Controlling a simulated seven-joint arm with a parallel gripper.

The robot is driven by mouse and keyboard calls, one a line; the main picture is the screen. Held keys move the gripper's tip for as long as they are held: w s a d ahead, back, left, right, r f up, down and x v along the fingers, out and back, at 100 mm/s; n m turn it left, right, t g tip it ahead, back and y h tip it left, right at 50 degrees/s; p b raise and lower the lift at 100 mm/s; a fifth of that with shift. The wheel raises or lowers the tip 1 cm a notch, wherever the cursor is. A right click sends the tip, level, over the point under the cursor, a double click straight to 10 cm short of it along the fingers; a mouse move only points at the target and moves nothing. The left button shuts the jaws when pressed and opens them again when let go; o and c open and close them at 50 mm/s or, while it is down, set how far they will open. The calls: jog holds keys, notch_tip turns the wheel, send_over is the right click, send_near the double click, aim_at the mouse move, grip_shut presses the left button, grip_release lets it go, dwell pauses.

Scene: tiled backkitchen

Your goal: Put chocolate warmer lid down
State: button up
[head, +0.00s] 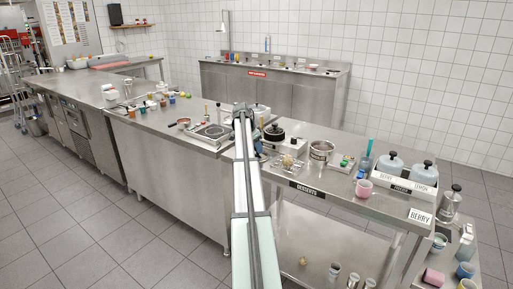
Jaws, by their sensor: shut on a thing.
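The chocolate warmer lid looks to be the round black lid with a knob (274,132), over the left part of a low pale metal unit (290,148) on the steel counter. My arm reaches up from the bottom of the head view, and my gripper (260,134) is at the lid's left side. It appears shut on the lid, but the fingertips are small and partly hidden by my arm. I cannot tell whether the lid touches the unit below it.
A steel pot (321,151) stands right of the unit, and a wire rack (287,164) is in front. Farther right are a pink mug (364,188) and labelled jars (390,163). A square hotplate (211,132) is to the left. Bare counter (165,119) lies left of that.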

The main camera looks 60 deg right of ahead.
jog(key=shift+f, duration=0.1)
jog(key=o, duration=1.1)
jog(key=v, duration=1.2)
